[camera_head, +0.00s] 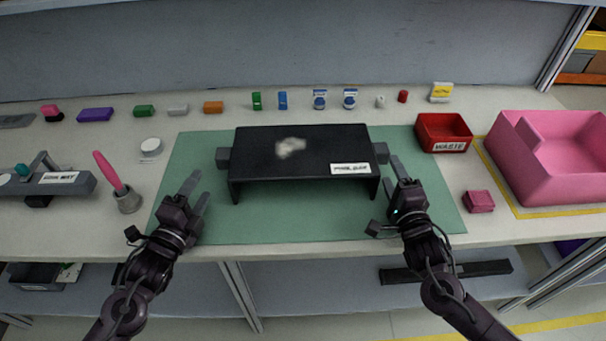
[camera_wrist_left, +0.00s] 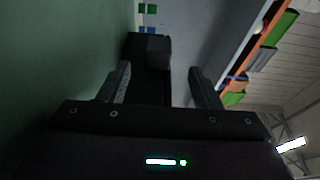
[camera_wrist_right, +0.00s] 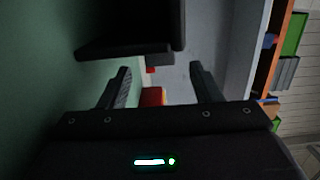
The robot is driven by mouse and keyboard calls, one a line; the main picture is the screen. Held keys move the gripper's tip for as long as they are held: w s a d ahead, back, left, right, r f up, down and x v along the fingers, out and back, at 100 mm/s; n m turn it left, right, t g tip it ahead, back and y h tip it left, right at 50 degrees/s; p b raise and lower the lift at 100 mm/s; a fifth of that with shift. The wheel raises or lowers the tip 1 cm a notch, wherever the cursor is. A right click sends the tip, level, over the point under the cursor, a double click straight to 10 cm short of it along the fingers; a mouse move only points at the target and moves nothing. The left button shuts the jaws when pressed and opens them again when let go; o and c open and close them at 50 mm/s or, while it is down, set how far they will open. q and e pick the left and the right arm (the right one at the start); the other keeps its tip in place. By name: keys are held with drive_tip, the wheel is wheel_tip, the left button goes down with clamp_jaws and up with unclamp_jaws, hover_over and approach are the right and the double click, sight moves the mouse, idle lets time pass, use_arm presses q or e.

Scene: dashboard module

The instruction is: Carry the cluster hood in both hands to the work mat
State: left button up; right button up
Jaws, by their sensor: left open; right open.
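The cluster hood (camera_head: 310,160), a black box-like cover with legs, a pale smudge on top and a white label, stands on the green work mat (camera_head: 300,220). A grey block sticks out at each end of it. My left gripper (camera_head: 197,191) is open and empty, a little left of and in front of the hood's left block. That block (camera_wrist_left: 157,50) shows beyond the open fingers in the left wrist view. My right gripper (camera_head: 405,178) is open and empty, just right of and in front of the right block (camera_head: 381,153). In the right wrist view the dark hood (camera_wrist_right: 130,30) is at upper left.
A red waste bin (camera_head: 443,133) and a pink bin (camera_head: 555,155) stand to the right, with a small pink box (camera_head: 479,201) in front. A pink-handled brush in a cup (camera_head: 127,198) stands left of the mat. Several small items line the back.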

drive_tip(key=shift+s+d, duration=0.15)
drive_tip(key=shift+s, duration=1.5)
use_arm(q)
drive_tip(key=shift+f, duration=0.1)
